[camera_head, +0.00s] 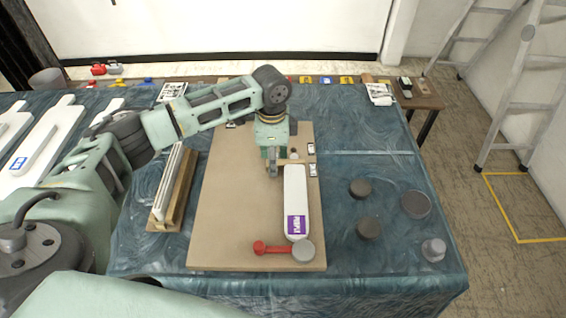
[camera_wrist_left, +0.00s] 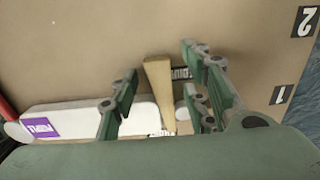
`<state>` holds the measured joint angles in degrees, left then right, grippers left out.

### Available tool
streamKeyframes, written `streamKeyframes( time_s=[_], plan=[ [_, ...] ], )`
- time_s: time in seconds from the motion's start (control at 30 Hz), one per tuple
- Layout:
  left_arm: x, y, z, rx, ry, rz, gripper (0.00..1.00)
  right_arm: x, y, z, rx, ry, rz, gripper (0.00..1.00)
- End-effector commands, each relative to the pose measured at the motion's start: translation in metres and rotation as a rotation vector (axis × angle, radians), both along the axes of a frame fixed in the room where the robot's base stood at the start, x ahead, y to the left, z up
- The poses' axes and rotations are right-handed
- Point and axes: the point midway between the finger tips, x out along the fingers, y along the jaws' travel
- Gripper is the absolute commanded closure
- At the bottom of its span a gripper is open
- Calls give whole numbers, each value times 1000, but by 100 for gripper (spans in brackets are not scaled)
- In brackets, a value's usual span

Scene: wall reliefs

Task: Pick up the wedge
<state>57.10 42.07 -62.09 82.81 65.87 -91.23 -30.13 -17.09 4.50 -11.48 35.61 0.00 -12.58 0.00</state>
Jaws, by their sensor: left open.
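The wedge (camera_wrist_left: 158,88) is a tan wooden piece, seen in the left wrist view between the fingers of my left gripper (camera_wrist_left: 160,84). Gaps show between it and the fingers on both sides. In the head view a small tan part of the wedge (camera_head: 289,161) shows beside my left gripper (camera_head: 273,162), which points down over the brown board (camera_head: 235,210). My left gripper is open. The green gripper body hides the lower part of the wrist view. My right gripper is not in view.
A long white piece with a purple label (camera_head: 297,205) lies on the board, close to the gripper. A red-handled piece (camera_head: 272,248) lies at the front. Dark round pieces (camera_head: 361,188) stand to the right. A wooden rack (camera_head: 174,190) with white panels stands left of the board.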

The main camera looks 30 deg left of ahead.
Motion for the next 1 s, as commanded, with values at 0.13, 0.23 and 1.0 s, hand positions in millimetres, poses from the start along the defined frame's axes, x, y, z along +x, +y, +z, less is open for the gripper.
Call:
streamKeyframes(
  time_s=[0.13,0.23,1.0],
  plan=[
    [0,0,-1,0,-1,-1,57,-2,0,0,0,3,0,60],
    [0,0,-1,0,-1,0,59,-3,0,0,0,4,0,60],
    [1,0,4,0,-2,0,97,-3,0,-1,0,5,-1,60]
  ],
)
